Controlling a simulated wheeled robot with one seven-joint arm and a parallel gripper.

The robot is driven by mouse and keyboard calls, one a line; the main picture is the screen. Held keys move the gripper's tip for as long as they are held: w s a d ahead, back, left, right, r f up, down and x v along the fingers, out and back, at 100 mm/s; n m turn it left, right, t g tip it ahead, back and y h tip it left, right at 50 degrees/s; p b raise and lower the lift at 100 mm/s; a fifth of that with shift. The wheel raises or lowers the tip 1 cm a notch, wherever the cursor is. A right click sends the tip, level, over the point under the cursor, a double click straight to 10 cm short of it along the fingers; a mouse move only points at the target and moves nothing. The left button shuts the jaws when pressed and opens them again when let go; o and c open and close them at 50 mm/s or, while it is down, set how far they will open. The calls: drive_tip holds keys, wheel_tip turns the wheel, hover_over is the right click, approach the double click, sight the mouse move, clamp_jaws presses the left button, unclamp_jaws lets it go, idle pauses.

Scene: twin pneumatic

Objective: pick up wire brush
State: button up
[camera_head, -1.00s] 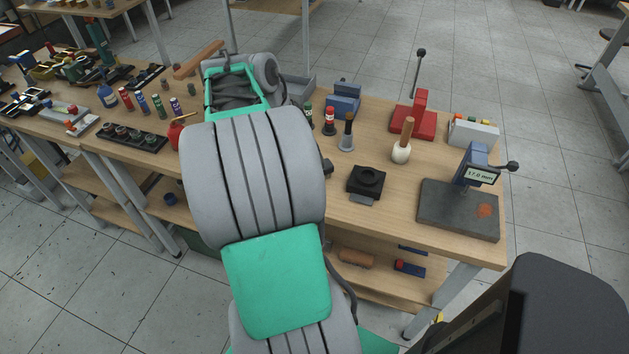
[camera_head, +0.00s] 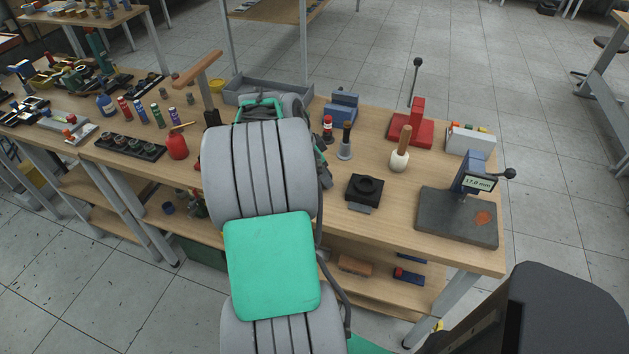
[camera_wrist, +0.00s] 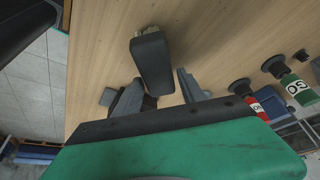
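In the head view my arm hides the brush and the fingers.
The workbench (camera_head: 300,190) holds a red oil can (camera_head: 177,147), a black fixture (camera_head: 365,188), a red press (camera_head: 411,128) and a gauge stand (camera_head: 458,215). Green (camera_wrist: 292,85) and red (camera_wrist: 262,107) banded gauges stand right of my gripper in the wrist view.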

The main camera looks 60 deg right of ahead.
clamp_jaws()
drive_tip(key=shift+r, duration=0.1)
idle(0.4)
drive_tip(key=shift+r, duration=0.25)
wheel_tip(320, 180, up, 2)
drive_tip(key=shift+r, duration=0.2)
drive_tip(key=s+a+r, duration=0.3)
drive_tip(key=a+r, duration=0.2)
drive_tip(key=a, duration=0.1)
drive_tip(key=s+a+r, duration=0.2)
drive_tip(key=a+r, duration=0.3)
drive_tip(key=a, duration=0.1)
drive_tip(key=shift+s+a+b, duration=0.35)
drive_tip(key=shift+s+a, duration=0.05)
